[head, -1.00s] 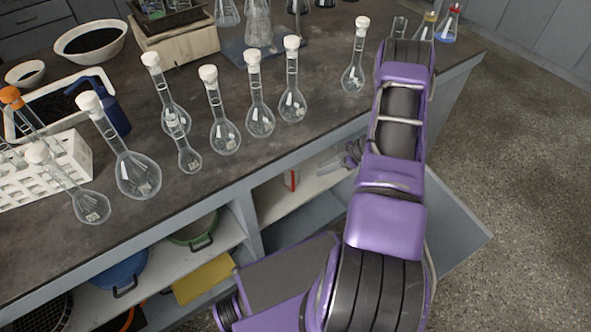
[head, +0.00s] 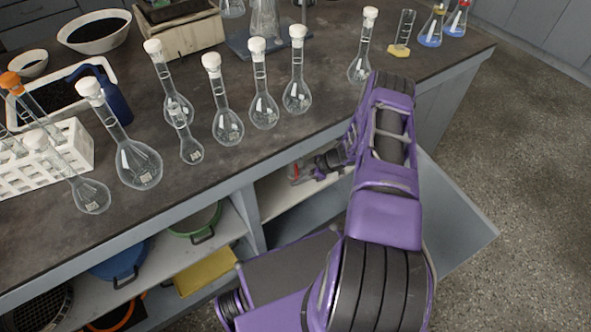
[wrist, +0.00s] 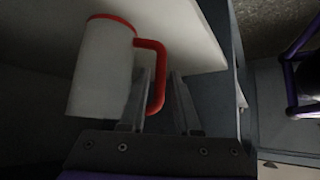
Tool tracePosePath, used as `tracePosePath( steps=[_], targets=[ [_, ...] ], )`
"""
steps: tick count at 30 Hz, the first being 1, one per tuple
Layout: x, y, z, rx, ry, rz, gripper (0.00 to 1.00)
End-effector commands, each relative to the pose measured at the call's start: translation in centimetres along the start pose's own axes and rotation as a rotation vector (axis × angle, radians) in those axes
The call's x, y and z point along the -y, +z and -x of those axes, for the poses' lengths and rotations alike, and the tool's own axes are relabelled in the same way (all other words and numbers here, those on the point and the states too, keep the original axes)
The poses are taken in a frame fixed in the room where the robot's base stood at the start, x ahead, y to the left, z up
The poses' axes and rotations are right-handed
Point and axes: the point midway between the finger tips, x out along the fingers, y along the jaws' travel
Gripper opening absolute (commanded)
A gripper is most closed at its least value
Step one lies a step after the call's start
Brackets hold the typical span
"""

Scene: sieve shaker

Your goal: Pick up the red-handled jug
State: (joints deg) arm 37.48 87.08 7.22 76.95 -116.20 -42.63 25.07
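The jug (wrist: 98,72) is white with a red rim and a red handle (wrist: 157,75). It stands on a white shelf board inside the cabinet under the counter. In the wrist view my gripper (wrist: 160,74) is open, with the handle between its two fingers; I cannot tell whether either finger touches it. In the head view the gripper (head: 318,168) is at the cabinet opening below the counter edge. There only a little red of the handle (head: 294,173) shows; the counter hides most of the jug.
The counter (head: 290,140) overhangs the shelf. Glass flasks with white stoppers (head: 228,125) stand along it, several near its front edge. A cabinet door (head: 450,215) stands open to the right of my arm. A green pot (head: 197,222) and blue pot (head: 120,262) sit in the left compartment.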

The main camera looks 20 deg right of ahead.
Motion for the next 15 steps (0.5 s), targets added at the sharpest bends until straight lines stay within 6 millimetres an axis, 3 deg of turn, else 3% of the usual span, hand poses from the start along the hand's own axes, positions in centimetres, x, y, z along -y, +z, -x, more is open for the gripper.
tracePosePath(
  steps=[6,15],
  targets=[
    [0.0,0.3,-3.2,-0.002,-0.001,-0.001,0.31],
    [0.0,0.2,-3.8,0.001,-0.001,0.0,0.31]
  ],
)
